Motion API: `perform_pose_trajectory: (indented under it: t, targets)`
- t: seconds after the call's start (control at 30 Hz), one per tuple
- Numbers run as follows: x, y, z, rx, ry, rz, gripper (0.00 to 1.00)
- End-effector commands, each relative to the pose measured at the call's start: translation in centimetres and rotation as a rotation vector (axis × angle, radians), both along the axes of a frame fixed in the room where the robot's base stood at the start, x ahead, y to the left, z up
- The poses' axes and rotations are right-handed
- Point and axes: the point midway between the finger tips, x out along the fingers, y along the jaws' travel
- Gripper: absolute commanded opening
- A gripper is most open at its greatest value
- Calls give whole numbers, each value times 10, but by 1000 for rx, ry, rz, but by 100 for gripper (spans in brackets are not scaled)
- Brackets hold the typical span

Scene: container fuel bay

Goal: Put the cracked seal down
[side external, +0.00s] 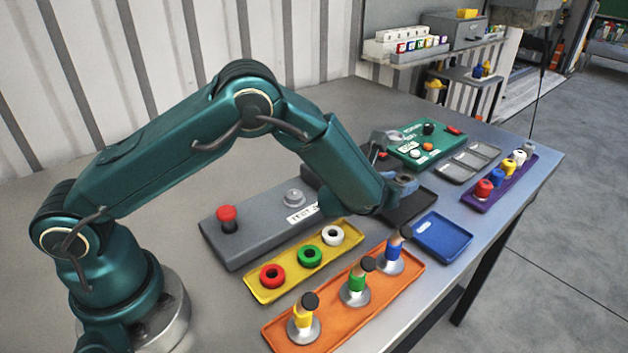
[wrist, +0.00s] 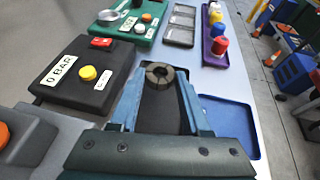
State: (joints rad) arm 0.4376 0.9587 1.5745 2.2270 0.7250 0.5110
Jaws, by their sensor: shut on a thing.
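The cracked seal (wrist: 160,75) is a dark brown-grey ring with notches, between the fingertips of my gripper (wrist: 160,80) in the wrist view. My gripper is shut on it. In the side view my gripper (side external: 400,186) is over the far part of the bench, beside a dark tray (side external: 418,205), and the seal cannot be made out there. In the wrist view a dark surface shows below the seal, between the fingers. An empty blue tray (side external: 442,237) lies just right of the dark tray; it also shows in the wrist view (wrist: 232,122).
A yellow tray (side external: 350,226) holds red, green and white rings. An orange tray (side external: 340,312) holds upright stands. A grey block (side external: 250,238) has a red button. Beyond are a black panel marked 0 BAR (wrist: 75,95), a green panel (side external: 440,135), grey trays (side external: 468,160) and a purple tray (side external: 510,187).

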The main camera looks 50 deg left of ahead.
Motion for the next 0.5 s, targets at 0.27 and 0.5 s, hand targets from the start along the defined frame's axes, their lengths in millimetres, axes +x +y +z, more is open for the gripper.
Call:
perform_pose_trajectory:
  t: [0.27,0.5]
  targets:
    - [0,-2,-29,3,3,0,0]
    - [1,-2,-41,0,-1,0,0]
